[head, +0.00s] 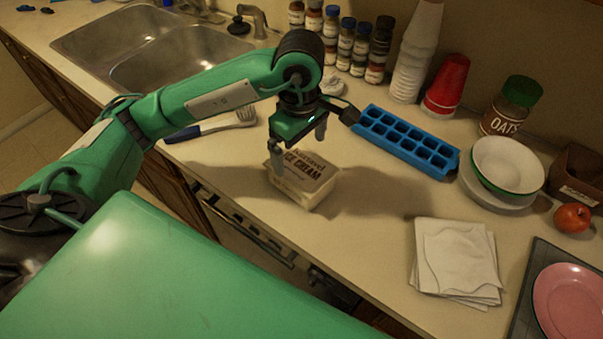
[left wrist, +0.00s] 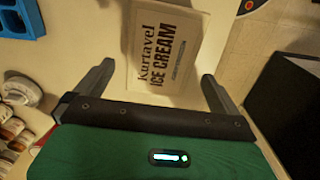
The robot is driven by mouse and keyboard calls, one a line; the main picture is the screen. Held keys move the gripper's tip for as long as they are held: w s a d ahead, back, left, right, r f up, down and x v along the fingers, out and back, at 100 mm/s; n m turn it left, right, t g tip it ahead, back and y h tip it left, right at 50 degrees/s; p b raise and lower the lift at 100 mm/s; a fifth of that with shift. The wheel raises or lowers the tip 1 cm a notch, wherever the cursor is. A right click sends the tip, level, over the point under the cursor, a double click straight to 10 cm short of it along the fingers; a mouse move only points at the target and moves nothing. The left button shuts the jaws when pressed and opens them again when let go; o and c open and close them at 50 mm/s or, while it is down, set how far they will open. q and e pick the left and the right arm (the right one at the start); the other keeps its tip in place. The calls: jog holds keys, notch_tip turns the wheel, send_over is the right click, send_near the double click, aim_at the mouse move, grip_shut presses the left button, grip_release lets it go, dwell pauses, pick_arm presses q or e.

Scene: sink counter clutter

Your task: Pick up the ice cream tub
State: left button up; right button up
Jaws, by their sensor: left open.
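The ice cream tub (head: 304,180) is a small cream box with a printed lid, standing on the counter near its front edge. In the left wrist view the tub (left wrist: 160,52) shows its lid reading "Kurtavel ICE CREAM". My left gripper (head: 298,145) is above the tub and points down, its two fingers spread wide. In the left wrist view the open fingers of my left gripper (left wrist: 157,85) lie on either side of the tub's near end, with nothing between them. I cannot tell how far above the lid the fingertips are. My right gripper is not in view.
A blue ice cube tray (head: 405,142) lies to the right of the tub. A brush (head: 215,124) lies to the left, near the sink (head: 150,45). Napkins (head: 455,260) and stacked bowls (head: 507,165) are further right. Spice jars (head: 345,45) stand behind. Counter between tub and napkins is clear.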

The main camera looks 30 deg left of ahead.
aim_at(301, 166)
pick_arm(q)
notch_tip(301, 166, down, 2)
jog(key=shift+f, duration=0.55)
jog(key=f+p, duration=0.1)
jog(key=f, duration=0.1)
jog(key=f+p, duration=0.1)
jog(key=f, duration=0.1)
jog(key=shift+s+d+f, duration=0.15)
jog(key=shift+d+f, duration=0.05)
jog(key=shift+f, duration=0.35)
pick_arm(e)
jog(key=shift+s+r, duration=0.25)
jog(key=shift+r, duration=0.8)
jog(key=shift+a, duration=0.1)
pick_arm(q)
jog(key=c, duration=1)
jog(key=shift+c, duration=0.5)
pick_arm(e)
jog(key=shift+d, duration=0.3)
